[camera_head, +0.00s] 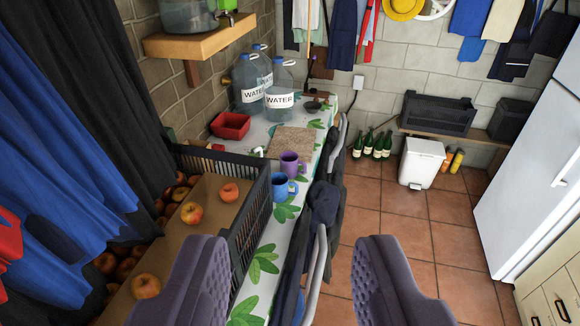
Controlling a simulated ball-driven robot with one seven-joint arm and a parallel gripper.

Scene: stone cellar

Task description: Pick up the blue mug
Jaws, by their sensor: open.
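The blue mug (280,187) stands upright on a table with a leaf-patterned cloth (268,240), beside the right wall of a dark crate. Its handle points right. A purple mug (289,164) stands just behind it, very close to it; I cannot tell if they touch. My gripper (287,285) is open and empty, its two dark padded fingers wide apart at the bottom of the picture. The blue mug lies ahead of the fingers, in line with the gap between them, and is not held.
The dark crate (255,212) holds apples and cardboard left of the mug. Farther back are a cork board (292,141), a red bowl (231,125) and water jugs (279,100). Dark clothing (322,205) hangs over a chair along the table's right edge.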

